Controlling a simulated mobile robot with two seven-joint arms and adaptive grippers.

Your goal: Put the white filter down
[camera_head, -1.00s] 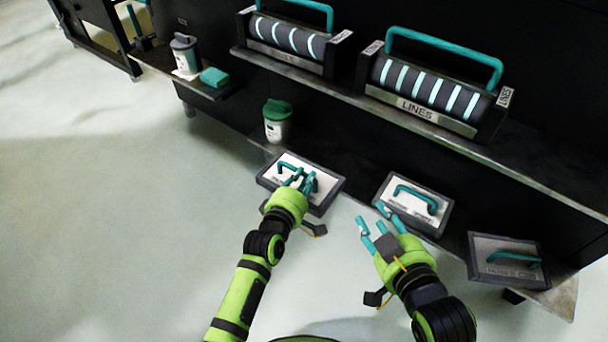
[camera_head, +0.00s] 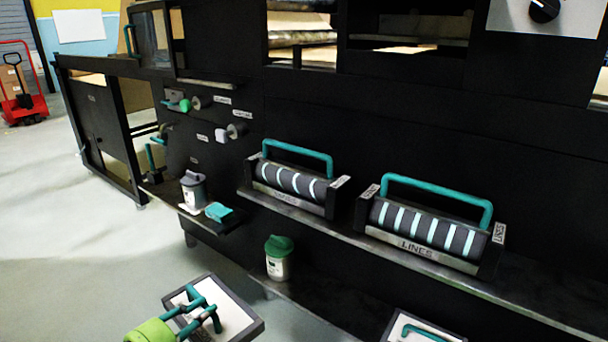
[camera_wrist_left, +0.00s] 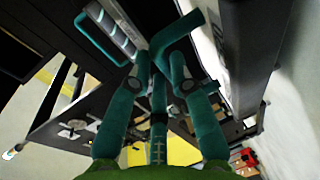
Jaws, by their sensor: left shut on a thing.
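The white filter (camera_head: 236,312) is a white panel in a dark frame with a teal handle, at the bottom left of the head view. My left gripper (camera_head: 203,312) is shut on the handle and holds the filter. In the left wrist view the teal fingers (camera_wrist_left: 160,85) close around the handle, and the filter's grey frame (camera_wrist_left: 248,50) shows at the right. My right gripper is out of view.
A second framed panel with a teal handle (camera_head: 425,328) shows at the bottom edge. A green-lidded cup (camera_head: 278,262) stands on the lower shelf. Two rollers with teal handles, one marked LINES (camera_head: 425,228), sit on the upper shelf. A lidded cup (camera_head: 193,190) and teal block (camera_head: 219,212) stand left.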

